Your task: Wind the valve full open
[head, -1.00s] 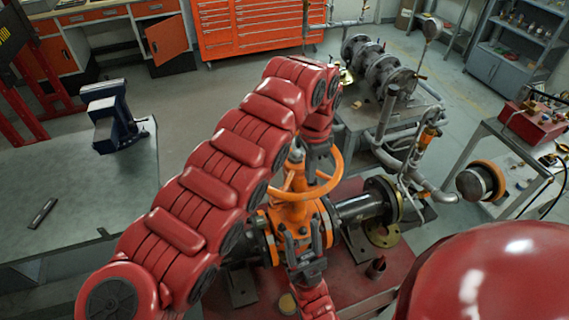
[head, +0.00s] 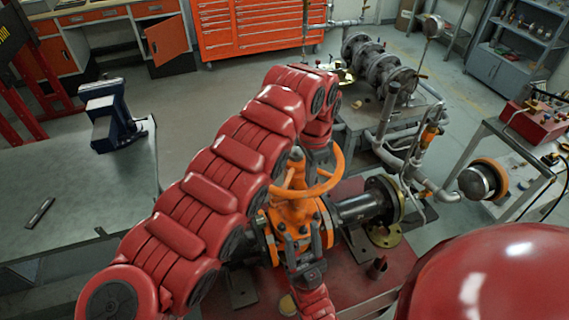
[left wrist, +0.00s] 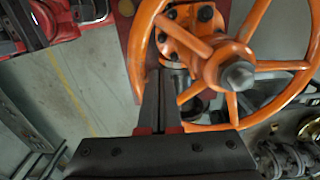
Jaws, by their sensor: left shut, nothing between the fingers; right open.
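The orange handwheel (head: 328,183) sits on top of the orange valve body (head: 292,235), and part of its rim is hidden behind my left arm. My right gripper (head: 304,245) is open, in front of the valve body and below the wheel.
The valve's dark flanged pipe (head: 360,207) extends right above a red stand (head: 345,285). A grey bench (head: 75,195) with a blue vise (head: 110,118) stands left. A pipe rig (head: 385,75) stands behind, and a side cart (head: 515,140) is at right.

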